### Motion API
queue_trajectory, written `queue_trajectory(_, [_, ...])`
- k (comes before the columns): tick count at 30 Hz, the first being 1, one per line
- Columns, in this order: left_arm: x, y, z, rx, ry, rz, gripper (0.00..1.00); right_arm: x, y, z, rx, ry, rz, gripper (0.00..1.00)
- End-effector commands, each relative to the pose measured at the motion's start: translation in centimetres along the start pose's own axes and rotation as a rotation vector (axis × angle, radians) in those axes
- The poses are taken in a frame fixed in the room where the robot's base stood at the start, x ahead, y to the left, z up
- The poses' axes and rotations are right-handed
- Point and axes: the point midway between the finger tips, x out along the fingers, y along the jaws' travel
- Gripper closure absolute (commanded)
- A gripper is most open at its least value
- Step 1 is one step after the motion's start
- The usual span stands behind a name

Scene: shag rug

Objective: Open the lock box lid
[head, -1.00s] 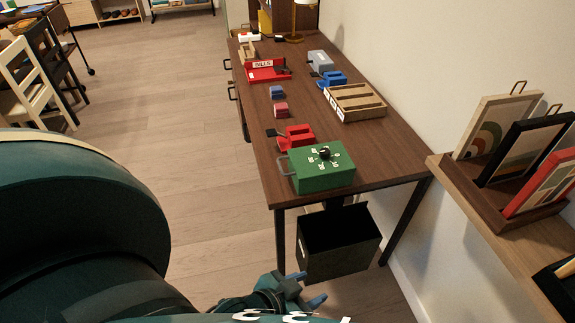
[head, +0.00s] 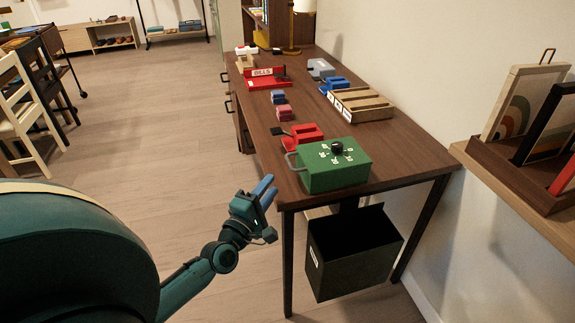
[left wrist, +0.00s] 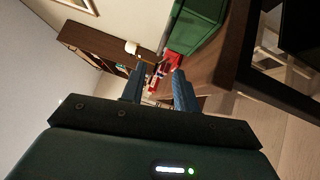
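The green lock box (head: 334,169) sits on the near end of the desk, with a black dial (head: 337,148) and white markings on top. A grey handle (head: 294,160) sticks out on its left side. The lid looks shut. My left gripper (head: 265,190) is off the desk's near left corner, left of the box and apart from it. Its two blue fingers are apart with nothing between them. In the left wrist view the gripper (left wrist: 158,90) is also open and the green box (left wrist: 193,25) is beyond the fingers. My right gripper is not in view.
The dark wood desk (head: 401,146) also bears a red tape-dispenser-like item (head: 303,135), small blocks, a red bills tray (head: 268,78) and a wooden organiser (head: 360,104). A shelf with frames (head: 520,180) is at right.

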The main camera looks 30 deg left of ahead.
Motion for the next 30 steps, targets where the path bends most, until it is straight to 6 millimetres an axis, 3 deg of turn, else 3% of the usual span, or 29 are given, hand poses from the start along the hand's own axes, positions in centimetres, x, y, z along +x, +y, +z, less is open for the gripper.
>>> queue_trajectory(9, [6.8, 0.0, 0.1, 0.002, -0.001, 0.002, 0.69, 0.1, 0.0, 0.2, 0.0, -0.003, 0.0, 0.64])
queue_trajectory(15, [9.6, -0.1, 0.1, 0.003, -0.002, -0.001, 0.69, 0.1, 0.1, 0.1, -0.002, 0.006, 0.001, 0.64])
queue_trajectory(29, [10.7, -0.1, 0.1, 0.004, -0.002, -0.003, 0.69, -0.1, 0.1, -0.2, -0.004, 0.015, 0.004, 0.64])
queue_trajectory(30, [10.7, -0.1, 0.1, 0.004, -0.002, -0.003, 0.73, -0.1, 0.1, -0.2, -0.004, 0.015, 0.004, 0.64])
